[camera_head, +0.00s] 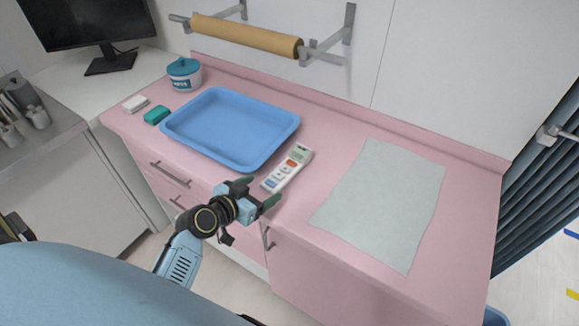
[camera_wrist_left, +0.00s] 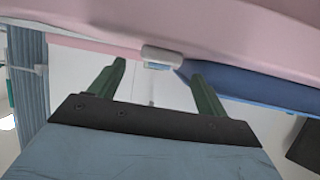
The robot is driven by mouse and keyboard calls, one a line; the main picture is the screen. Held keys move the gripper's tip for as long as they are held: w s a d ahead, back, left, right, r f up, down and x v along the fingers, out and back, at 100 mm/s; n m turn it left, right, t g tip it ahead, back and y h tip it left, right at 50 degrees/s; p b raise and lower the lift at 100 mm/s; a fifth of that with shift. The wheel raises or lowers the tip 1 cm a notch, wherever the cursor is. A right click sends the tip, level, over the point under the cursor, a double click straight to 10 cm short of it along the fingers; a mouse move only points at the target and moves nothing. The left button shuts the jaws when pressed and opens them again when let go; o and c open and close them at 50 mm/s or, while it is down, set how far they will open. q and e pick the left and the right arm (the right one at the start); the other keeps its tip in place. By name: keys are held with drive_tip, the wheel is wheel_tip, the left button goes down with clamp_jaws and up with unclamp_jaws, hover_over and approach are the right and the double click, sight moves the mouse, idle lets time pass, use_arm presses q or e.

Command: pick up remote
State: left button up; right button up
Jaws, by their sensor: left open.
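The remote (camera_head: 287,168) is white with a small display and a few coloured buttons. It lies on the pink counter between the blue tray and the pale cloth. Its end also shows in the left wrist view (camera_wrist_left: 162,54), ahead of and between the fingers. My left gripper (camera_head: 257,197) is open and empty at the counter's front edge, just short of the remote's near end. Its two green fingers also show in the left wrist view (camera_wrist_left: 157,82). My right gripper is not in view.
The blue tray (camera_head: 228,128) sits close to the remote's left. A pale cloth (camera_head: 385,205) lies to the right. A teal-lidded jar (camera_head: 184,75), a teal block (camera_head: 157,115) and a white block (camera_head: 135,103) stand farther left. A paper roll (camera_head: 245,35) hangs on the wall behind.

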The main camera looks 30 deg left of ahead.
sight(269, 184)
use_arm(q)
drive_tip(key=x, duration=0.4)
drive_tip(key=shift+w, duration=0.3)
drive_tip(key=c, duration=1.2)
